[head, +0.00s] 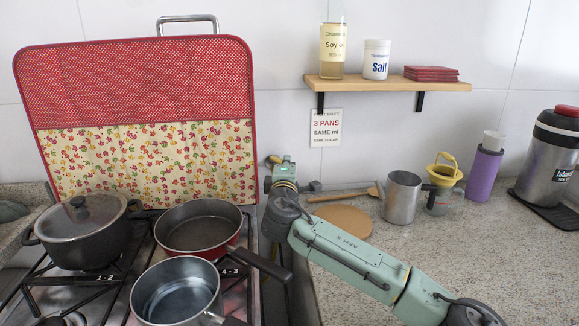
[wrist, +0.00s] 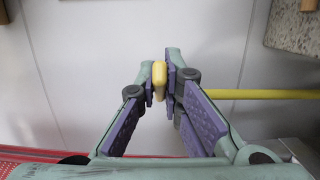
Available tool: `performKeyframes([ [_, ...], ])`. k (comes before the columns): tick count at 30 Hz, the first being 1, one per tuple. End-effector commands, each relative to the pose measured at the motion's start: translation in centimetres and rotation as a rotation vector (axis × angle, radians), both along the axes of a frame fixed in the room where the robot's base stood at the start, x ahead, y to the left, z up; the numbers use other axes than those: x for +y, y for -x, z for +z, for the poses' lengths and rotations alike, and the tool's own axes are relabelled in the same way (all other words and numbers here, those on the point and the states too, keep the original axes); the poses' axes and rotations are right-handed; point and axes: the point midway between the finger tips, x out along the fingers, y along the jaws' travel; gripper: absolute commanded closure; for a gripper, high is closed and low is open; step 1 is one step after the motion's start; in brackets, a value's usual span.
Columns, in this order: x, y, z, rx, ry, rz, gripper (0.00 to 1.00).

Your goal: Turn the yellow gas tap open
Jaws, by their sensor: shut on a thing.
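The yellow gas tap (wrist: 159,82) shows in the wrist view as a short yellow handle, upright in the picture, between my fingertips. A yellow pipe (wrist: 275,94) runs level to the right from behind the right finger. My gripper (wrist: 160,84) is shut on the tap handle, with a purple-padded finger on each side. The joint of tap and pipe is hidden behind the right finger. In the head view my gripper (head: 280,163) is at the wall, just right of the patterned stove cover, and the tap cannot be made out there.
The red and flowered cover (head: 135,75) stands behind the stove. Pans, including a red pan (head: 199,228), sit on the stove left of my arm. A round wooden board (head: 343,221), a metal mug (head: 402,196) and a wooden shelf (head: 387,83) are to the right.

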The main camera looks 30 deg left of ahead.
Motion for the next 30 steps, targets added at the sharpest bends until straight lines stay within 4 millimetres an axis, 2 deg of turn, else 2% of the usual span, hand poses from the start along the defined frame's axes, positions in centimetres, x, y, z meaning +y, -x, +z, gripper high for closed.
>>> performKeyframes([
  [5, 0.0, 0.0, -0.1, 0.002, 0.000, 0.000, 1.00],
  [6, 0.0, 0.0, -0.1, 0.002, 0.000, 0.000, 0.92],
  [15, 0.0, 0.0, 0.0, 0.000, -0.001, 0.000, 0.72],
  [25, 0.0, 0.0, 0.3, -0.001, 0.000, 0.000, 0.72],
  [30, 0.0, 0.0, 2.6, -0.003, -0.003, 0.000, 0.72],
])
